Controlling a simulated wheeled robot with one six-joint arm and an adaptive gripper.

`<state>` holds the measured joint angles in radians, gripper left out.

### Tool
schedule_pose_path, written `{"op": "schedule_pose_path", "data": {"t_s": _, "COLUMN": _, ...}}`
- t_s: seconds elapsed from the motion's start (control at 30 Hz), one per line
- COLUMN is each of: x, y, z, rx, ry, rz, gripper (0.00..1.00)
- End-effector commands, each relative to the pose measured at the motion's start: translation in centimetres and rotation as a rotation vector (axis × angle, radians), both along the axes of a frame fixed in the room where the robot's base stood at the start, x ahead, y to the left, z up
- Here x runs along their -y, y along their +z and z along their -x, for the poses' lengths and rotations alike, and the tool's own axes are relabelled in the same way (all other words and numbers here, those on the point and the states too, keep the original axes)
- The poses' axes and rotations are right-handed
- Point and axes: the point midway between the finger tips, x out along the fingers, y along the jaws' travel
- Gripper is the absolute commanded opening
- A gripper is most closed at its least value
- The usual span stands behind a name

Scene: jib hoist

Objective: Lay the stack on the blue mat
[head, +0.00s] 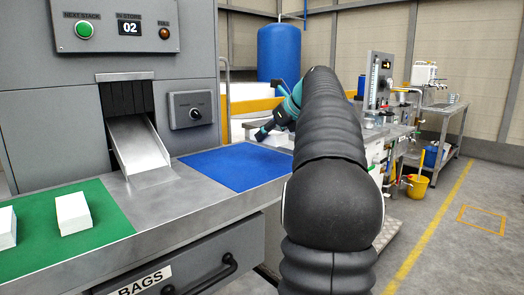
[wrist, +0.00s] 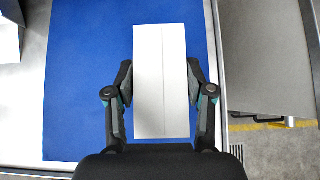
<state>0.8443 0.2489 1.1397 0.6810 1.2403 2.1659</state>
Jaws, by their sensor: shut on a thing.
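My gripper (wrist: 160,78) is shut on a pale grey-white stack (wrist: 161,50), with one finger on each long side in the wrist view. The stack is a long flat block with a thin line along its length. It shows over the blue mat (wrist: 80,100), and mat shows on both its sides. I cannot tell whether it touches the mat or hangs above it.
A green mat (head: 100,240) at front left bears two white stacks (head: 74,212). A metal chute (head: 140,147) opens onto the steel counter between the mats. A panel (head: 120,30) with a display reading 02 stands above. The counter's right edge (wrist: 213,60) lies close beside the blue mat.

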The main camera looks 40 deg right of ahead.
Motion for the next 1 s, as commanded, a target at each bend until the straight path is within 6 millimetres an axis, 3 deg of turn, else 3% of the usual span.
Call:
{"op": "schedule_pose_path", "data": {"t_s": 0.23, "x": -0.4, "y": -1.5, "z": -2.4, "rx": 0.000, "ry": 0.001, "rz": -0.001, "gripper": 0.17}}
{"op": "schedule_pose_path", "data": {"t_s": 0.6, "x": -0.4, "y": -5.3, "z": -2.4, "rx": -0.001, "ry": 0.000, "rz": -0.001, "gripper": 0.17}}
{"op": "schedule_pose_path", "data": {"t_s": 0.97, "x": -0.3, "y": -5.6, "z": -2.4, "rx": 0.000, "ry": 0.000, "rz": 0.000, "gripper": 0.17}}
{"op": "schedule_pose_path", "data": {"t_s": 1.0, "x": -0.3, "y": -5.7, "z": -2.4, "rx": 0.000, "ry": 0.000, "rz": 0.000, "gripper": 0.56}}
